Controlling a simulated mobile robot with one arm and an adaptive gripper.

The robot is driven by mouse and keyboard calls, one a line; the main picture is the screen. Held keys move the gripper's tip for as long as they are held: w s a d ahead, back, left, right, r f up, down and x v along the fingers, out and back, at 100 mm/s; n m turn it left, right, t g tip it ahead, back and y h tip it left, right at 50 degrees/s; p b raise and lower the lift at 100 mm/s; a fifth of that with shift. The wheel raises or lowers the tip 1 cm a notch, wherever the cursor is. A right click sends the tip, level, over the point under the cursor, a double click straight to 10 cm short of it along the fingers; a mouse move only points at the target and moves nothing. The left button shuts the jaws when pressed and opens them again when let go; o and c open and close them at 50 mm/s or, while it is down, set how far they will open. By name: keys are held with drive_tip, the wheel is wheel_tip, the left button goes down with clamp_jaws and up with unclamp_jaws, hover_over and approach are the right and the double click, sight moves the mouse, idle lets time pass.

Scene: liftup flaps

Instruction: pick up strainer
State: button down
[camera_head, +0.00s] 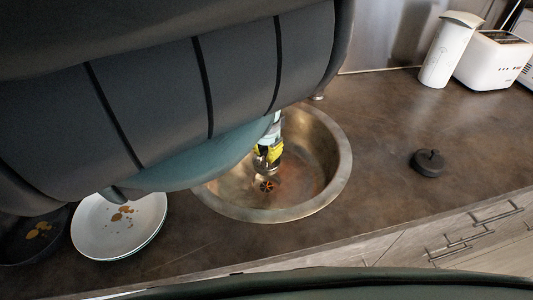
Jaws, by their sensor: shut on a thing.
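A round metal sink (337,176) is set into the brown counter. My gripper (267,165), with yellow and black parts, reaches down into the sink and is mostly hidden behind my own arm. It is shut on a small metallic piece at its tips, which looks like the strainer (265,168), though it is too small and dark to make out fully. Just in front of it, the drain (267,186) shows as a dark round pattern in the sink floor. A gap between the held piece and the sink floor cannot be judged.
A soiled white plate (95,242) and a dark pan (25,250) sit left of the sink. A dark knobbed lid-like object (428,162) lies to the right. A white canister (448,50) and a toaster (490,62) stand behind. The counter right of the sink is mostly clear.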

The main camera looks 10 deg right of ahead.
sight(266, 152)
wheel_tip(266, 152, up, 12)
drive_tip(key=p, duration=1.1)
drive_tip(key=shift+p, duration=0.35)
